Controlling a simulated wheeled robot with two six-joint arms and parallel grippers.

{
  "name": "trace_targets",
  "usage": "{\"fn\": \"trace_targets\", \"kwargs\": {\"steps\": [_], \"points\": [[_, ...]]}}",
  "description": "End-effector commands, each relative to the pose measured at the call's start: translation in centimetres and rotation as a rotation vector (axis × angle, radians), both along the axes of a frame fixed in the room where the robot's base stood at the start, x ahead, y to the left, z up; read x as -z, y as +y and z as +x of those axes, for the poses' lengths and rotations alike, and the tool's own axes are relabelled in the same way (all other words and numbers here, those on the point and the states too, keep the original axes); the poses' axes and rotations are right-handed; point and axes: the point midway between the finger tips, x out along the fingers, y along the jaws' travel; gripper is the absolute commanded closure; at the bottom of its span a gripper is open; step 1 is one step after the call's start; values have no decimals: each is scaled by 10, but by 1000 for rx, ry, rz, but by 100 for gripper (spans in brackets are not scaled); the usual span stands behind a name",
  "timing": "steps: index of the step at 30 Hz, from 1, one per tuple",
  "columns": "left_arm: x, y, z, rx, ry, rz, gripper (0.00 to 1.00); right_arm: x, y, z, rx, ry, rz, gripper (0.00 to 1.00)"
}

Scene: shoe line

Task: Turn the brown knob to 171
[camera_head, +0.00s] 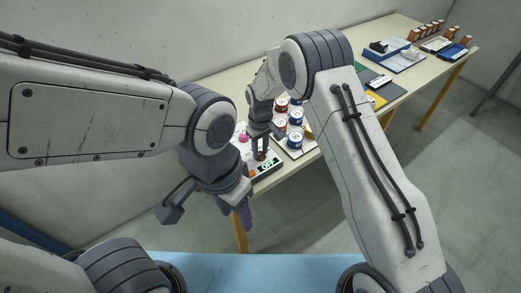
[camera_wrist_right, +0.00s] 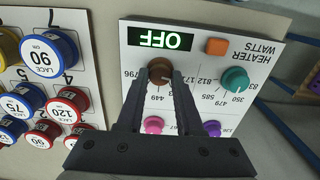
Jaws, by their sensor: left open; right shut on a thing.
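The brown knob (camera_wrist_right: 160,68) sits on a white heater panel (camera_wrist_right: 200,85), which appears upside down in the right wrist view. My right gripper (camera_wrist_right: 160,82) is shut on the brown knob, with a finger on each side. Numbers such as 796 and 449 show around it; its pointer is hard to make out. The green display (camera_wrist_right: 161,39) beside it reads OFF. In the head view my right gripper (camera_head: 261,147) reaches down to the panel (camera_head: 266,172) on the table. My left gripper (camera_head: 208,214) is open and empty in front of the table's near edge.
An orange button (camera_wrist_right: 216,46), a teal knob (camera_wrist_right: 235,79), a pink knob (camera_wrist_right: 153,125) and a purple knob (camera_wrist_right: 211,128) share the panel. Several lace spools (camera_wrist_right: 54,46) stand on a board beside it. Trays and boxes (camera_head: 407,60) lie farther along the table.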

Motion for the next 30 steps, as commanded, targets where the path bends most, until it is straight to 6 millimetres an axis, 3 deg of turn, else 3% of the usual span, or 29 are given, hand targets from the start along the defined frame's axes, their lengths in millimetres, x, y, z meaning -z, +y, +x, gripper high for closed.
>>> {"fn": "trace_targets", "kwargs": {"steps": [7,8,9,10,22,30], "points": [[0,0,0,0,0,0,50,-1,0,1,-2,-4,0,100],[0,0,0,0,0,0,50,-1,0,1,-2,-4,0,57],[0,0,0,0,0,0,50,-1,0,1,-2,-4,0,42],[0,0,0,0,0,0,50,-1,0,1,-2,-2,0,35],[2,0,0,0,0,0,50,-7,0,1,0,-3,1,35],[14,0,0,0,0,0,50,-54,0,1,-1,-6,2,35]]}}
